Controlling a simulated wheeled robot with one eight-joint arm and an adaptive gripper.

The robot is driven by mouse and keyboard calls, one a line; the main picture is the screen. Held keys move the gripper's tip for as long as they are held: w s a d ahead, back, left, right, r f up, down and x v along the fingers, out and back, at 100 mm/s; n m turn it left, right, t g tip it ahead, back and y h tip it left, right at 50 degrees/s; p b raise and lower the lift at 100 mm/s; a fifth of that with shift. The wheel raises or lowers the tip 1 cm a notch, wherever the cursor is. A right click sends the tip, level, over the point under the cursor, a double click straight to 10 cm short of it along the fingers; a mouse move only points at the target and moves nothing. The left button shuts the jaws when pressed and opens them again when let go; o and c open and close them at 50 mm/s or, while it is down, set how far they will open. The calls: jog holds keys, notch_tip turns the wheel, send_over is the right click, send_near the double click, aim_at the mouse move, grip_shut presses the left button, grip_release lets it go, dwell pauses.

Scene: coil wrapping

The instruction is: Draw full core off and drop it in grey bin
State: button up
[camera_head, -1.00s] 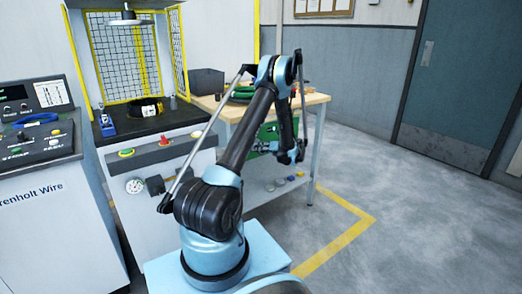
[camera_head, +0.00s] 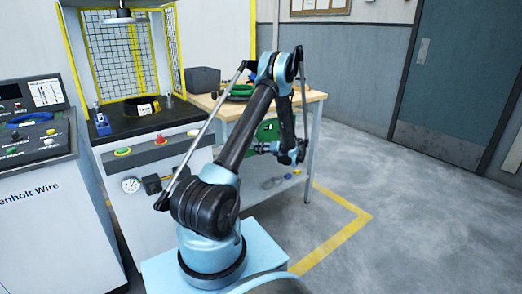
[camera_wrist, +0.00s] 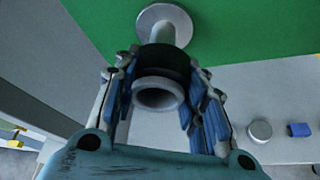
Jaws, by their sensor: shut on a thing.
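A full core, a grey tube end (camera_wrist: 158,95) with a black band behind it, sits between the fingers in the wrist view. Behind it a short grey spindle with a round flange (camera_wrist: 164,24) stands against a green panel (camera_wrist: 245,30). My gripper (camera_wrist: 160,76) is shut on the core, with a blue-padded finger on each side. In the head view my gripper (camera_head: 262,148) is small, at the bench's green panel (camera_head: 270,130); the core cannot be made out there. A dark grey bin (camera_head: 203,80) stands on the bench top.
A green coil (camera_head: 238,92) lies on the wooden bench (camera_head: 312,97) beside the bin. A bench shelf below holds several small items. At left are a machine with a black top (camera_head: 125,123) and a control console (camera_head: 35,145). Open floor (camera_head: 400,220) lies to the right.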

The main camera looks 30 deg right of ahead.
jog(key=shift+s+d, duration=0.1)
jog(key=shift+s, duration=1.3)
dwell(0.9)
